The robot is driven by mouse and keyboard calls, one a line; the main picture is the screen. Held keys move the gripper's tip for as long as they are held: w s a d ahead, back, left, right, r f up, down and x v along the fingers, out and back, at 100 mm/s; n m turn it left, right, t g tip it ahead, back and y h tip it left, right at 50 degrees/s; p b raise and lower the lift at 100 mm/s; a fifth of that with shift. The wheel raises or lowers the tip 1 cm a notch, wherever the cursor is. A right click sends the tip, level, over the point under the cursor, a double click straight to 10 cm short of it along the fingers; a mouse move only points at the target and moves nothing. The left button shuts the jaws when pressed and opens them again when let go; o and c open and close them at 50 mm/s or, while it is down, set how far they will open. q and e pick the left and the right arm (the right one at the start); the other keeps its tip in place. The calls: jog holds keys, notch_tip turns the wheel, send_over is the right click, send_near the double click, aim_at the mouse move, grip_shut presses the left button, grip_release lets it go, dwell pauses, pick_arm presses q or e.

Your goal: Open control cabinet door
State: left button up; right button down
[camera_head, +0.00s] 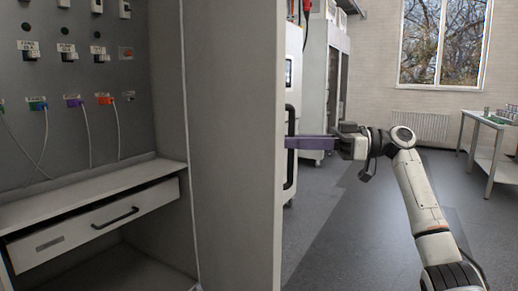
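A tall white cabinet (293,75) stands just beyond the edge of a wide grey panel in the middle of the head view. It has a vertical black handle (290,172) and a small dark display near its top. The grey panel hides most of this cabinet, so I cannot tell how its door stands. My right gripper (292,142) reaches in from the right with its purple fingers level across the handle. Its fingertips end at the panel's edge. I cannot tell whether they close on the handle or only pass in front of it. My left gripper is not in view.
The grey panel (235,150) is close by. Left of it, a bay holds a switch panel (70,75) with plugged cables, above a shelf and a drawer (95,222). More white cabinets (338,75) stand behind. A table (490,150) is far right. The floor between is clear.

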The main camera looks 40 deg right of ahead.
jog(key=shift+s+d+r, duration=0.1)
jog(key=shift+d, duration=2)
jog(key=c, duration=1.8)
grip_release()
jog(key=shift+w+a, duration=0.1)
jog(key=shift+w, duration=0.1)
jog(key=shift+o, duration=0.2)
jog(key=shift+s, duration=0.15)
jog(key=v, duration=1)
